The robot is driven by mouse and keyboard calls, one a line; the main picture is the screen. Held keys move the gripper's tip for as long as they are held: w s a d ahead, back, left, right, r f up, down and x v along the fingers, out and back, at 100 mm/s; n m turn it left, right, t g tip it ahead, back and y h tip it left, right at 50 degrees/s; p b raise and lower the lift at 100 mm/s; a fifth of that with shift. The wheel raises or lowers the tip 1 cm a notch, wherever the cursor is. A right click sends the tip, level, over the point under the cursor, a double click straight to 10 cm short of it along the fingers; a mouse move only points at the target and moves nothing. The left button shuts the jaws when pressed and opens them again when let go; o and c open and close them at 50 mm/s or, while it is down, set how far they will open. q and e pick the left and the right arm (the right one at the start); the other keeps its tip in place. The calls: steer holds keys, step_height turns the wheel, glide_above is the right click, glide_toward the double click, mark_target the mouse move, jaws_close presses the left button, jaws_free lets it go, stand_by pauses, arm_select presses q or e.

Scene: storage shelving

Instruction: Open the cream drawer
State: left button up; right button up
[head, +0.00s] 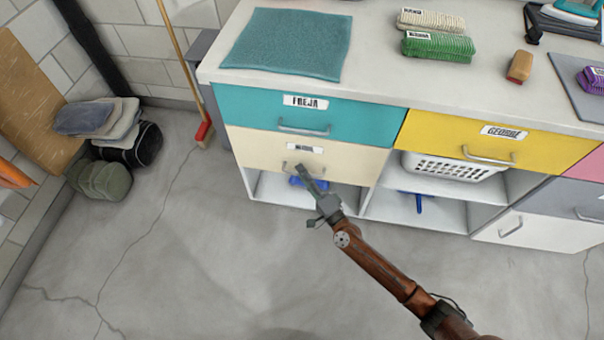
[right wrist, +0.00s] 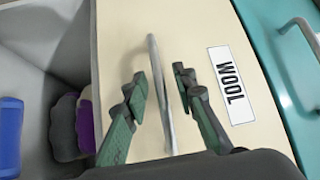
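The cream drawer (head: 345,161) sits under the teal drawer in the cabinet, with a white label above its bar handle; it appears shut. The right wrist view shows the drawer front (right wrist: 190,30) close up with a label reading WOOL (right wrist: 232,85) and the grey handle (right wrist: 160,95). My right gripper (head: 305,172) is at the handle. In the right wrist view its two fingers (right wrist: 160,90) are open, one on each side of the handle, with visible gaps. Whether they touch the handle is not clear. My left gripper is not in view.
The teal drawer (head: 352,120) is directly above, and an open shelf (head: 265,187) with blue items is below. A yellow drawer (head: 540,150) and a white basket (head: 450,169) are to the right. The grey floor (head: 210,260) in front is clear.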

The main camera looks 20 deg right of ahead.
jaws_close()
stand_by(0.6)
